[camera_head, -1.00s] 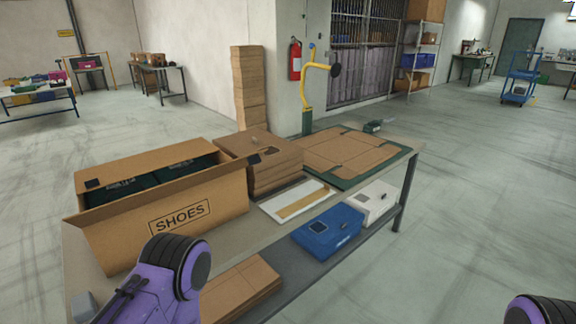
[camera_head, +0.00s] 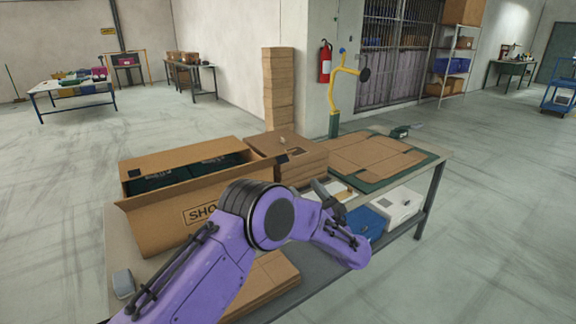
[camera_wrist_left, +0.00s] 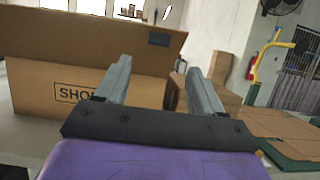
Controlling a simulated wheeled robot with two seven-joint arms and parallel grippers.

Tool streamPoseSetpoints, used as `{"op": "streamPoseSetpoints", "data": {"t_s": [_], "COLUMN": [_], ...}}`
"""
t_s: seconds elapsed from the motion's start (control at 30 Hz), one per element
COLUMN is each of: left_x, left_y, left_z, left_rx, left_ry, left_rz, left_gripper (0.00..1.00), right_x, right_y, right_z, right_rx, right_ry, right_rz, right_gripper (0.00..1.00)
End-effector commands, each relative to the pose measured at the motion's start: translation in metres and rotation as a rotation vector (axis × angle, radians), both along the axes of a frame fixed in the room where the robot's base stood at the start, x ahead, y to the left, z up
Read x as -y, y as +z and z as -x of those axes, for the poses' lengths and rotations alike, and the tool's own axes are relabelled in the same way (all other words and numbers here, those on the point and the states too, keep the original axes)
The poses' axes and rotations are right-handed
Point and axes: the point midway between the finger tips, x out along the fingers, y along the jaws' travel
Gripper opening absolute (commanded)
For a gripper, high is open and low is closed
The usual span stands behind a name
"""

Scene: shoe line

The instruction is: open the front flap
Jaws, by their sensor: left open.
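The cardboard shoe box (camera_head: 150,228), marked SHOES, stands on the table with dark green boxes (camera_head: 190,172) inside. In the left wrist view its printed front (camera_wrist_left: 45,95) is at the left, with a broad cardboard panel (camera_wrist_left: 90,38) rising above it and a dark patch near that panel's right end. I cannot tell for certain which panel is the front flap. My left gripper (camera_wrist_left: 160,68) is open and empty, in front of the box's right end. In the head view the left gripper (camera_head: 330,198) is near the box's right side, and my arm hides part of the box front. My right gripper is out of view.
A stack of brown cartons (camera_head: 300,165) stands just right of the box. Flat cardboard (camera_head: 375,152) lies on a green mat. White (camera_head: 398,203) and blue (camera_head: 370,224) boxes and flat cartons (camera_head: 265,285) sit lower down. A small grey object (camera_head: 123,283) is at the front left.

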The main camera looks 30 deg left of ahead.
Motion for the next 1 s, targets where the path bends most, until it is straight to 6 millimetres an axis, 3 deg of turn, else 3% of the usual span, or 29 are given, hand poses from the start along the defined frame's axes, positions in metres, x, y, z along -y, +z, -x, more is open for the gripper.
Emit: {"op": "streamPoseSetpoints", "data": {"t_s": [0.4, 0.57, 0.83, 1.0], "left_x": [-0.073, -0.086, -0.087, -0.087], "left_y": [0.034, 0.039, 0.038, 0.038], "left_z": [-0.028, -0.034, -0.035, -0.035], "left_rx": [0.005, 0.004, 0.002, 0.001], "left_ry": [0.004, 0.003, 0.000, 0.001], "left_rz": [0.003, 0.003, 0.001, 0.001], "left_gripper": [0.68, 0.68, 0.68, 0.13], "right_x": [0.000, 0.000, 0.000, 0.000], "right_y": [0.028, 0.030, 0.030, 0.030], "right_z": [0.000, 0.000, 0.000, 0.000], "right_rx": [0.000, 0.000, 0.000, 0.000], "right_ry": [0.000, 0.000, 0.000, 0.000], "right_rz": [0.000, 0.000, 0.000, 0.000], "right_gripper": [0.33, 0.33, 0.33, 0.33]}}
